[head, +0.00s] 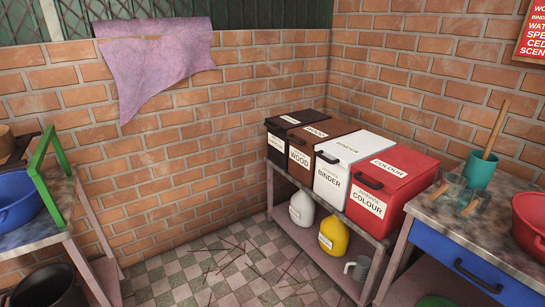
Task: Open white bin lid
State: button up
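The white bin (333,185) stands on a shelf bench against the brick wall, labelled BINDER on its front. Its white lid (350,149) lies shut on top, with a BINDER label and a dark handle (327,158) at the front edge. The brown WOOD bin (301,158) stands on its left and the red COLOUR bin (380,201) on its right, both close beside it. My gripper is not in view.
A yellow jug (334,236), a white jug (302,210) and a grey mug (358,268) stand on the lower shelf. A table with a blue drawer (462,270) is at right. A table with a blue basin (18,203) is at left. The tiled floor (215,275) between has scattered thin sticks.

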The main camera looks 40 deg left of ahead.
aim_at(346, 150)
jog(key=u, duration=0.7)
jog(key=i, duration=1.15)
jog(key=u, duration=0.4)
jog(key=i, duration=1)
jog(key=u, duration=0.7)
